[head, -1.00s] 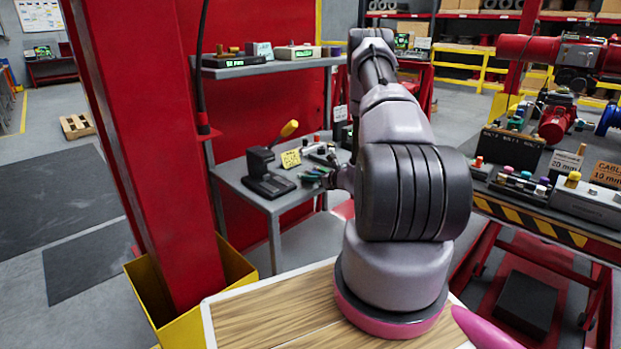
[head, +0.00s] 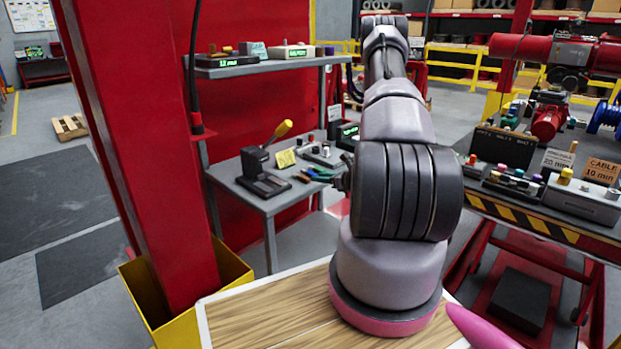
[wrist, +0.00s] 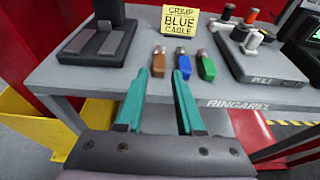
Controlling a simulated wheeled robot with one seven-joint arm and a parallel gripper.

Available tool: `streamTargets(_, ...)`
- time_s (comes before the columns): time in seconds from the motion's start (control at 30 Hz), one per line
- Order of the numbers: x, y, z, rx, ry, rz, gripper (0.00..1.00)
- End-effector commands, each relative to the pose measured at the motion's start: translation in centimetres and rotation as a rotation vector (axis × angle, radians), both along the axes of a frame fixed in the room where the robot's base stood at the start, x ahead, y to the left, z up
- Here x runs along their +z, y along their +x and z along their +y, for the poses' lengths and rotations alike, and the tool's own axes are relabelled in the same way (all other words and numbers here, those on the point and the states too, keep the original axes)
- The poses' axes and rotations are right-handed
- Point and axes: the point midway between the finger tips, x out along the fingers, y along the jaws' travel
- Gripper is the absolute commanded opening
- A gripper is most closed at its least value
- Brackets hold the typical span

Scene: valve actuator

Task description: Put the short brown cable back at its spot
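The short brown cable (wrist: 158,62) lies on the grey table (wrist: 82,76) in the wrist view, left of a blue one (wrist: 183,64) and a green one (wrist: 207,66). My gripper (wrist: 159,76) has two teal fingers, spread apart with nothing between them. The brown cable is just beyond the fingertips, roughly in line with the gap. The blue cable is close to the right fingertip.
A yellow "crimp blue cable" sign (wrist: 180,21) and a black press with a yellow handle (head: 264,170) stand behind and left. A grey block with knobs (wrist: 262,52) is to the right. A red post (head: 140,150) rises left of my arm.

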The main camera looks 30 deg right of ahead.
Motion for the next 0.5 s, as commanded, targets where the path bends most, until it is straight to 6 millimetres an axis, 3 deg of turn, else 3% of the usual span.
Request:
streamTargets(0.23, 1.0, -3.0, -1.1, -0.001, 0.000, 0.000, 0.37)
streamTargets(0.4, 1.2, -3.4, -1.1, 0.005, -0.002, -0.002, 0.37)
streamTargets(0.5, 2.9, -2.9, -0.1, 0.051, -0.015, -0.018, 0.37)
